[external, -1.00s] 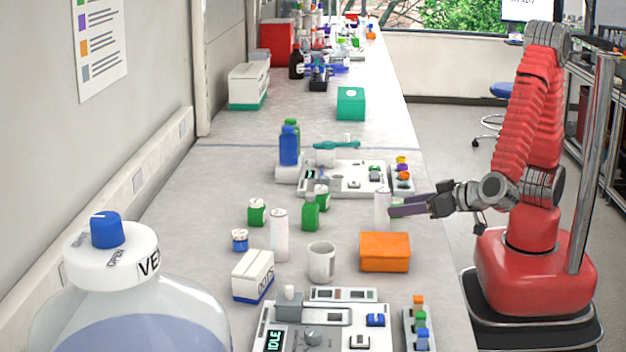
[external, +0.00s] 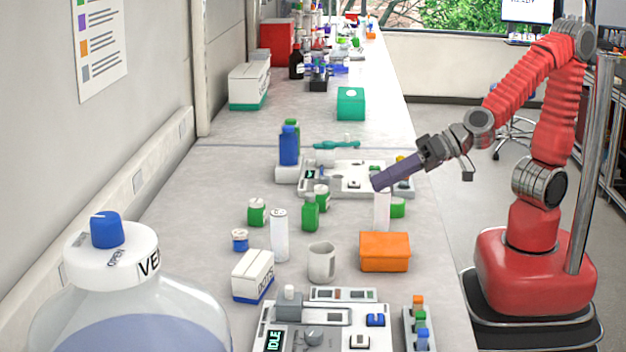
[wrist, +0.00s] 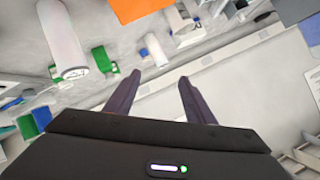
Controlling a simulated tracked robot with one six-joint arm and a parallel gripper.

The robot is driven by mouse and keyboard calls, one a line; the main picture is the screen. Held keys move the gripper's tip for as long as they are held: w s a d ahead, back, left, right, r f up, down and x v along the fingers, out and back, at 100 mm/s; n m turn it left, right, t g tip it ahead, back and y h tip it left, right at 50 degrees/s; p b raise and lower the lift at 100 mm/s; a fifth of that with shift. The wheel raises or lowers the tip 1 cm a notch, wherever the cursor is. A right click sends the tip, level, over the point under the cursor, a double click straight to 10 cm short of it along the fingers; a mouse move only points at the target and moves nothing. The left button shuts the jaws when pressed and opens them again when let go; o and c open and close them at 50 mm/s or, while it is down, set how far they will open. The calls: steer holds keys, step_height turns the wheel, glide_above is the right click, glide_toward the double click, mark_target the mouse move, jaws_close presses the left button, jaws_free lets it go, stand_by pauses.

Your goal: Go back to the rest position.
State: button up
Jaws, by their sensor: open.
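My gripper (external: 378,184) is in the external view, right of the bench's middle, with its dark fingers pointing down and left. In the wrist view the two fingers (wrist: 160,78) stand apart with nothing between them. A white cylinder (external: 382,212) stands upright just below the fingertips in the external view. My arm is raised and bent, reaching from its red base over the bench's right edge.
An orange box (external: 385,251), a white mug (external: 321,262) and a taller white cylinder (external: 279,235) stand nearby. A green item (external: 398,208) sits beside the near cylinder. A panel device (external: 345,190) lies behind.

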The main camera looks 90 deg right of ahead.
steer(key=s+d+f+n+g+h, duration=0.1)
steer(key=s+d+n+g, duration=0.3)
steer(key=s+d, duration=1.2)
steer(key=d+g+h, duration=0.1)
steer(key=d+g, duration=0.2)
steer(key=d, duration=0.1)
steer(key=shift+s+f+n+h, duration=0.25)
steer(key=shift+s+n+h, duration=0.05)
steer(key=shift+n, duration=0.1)
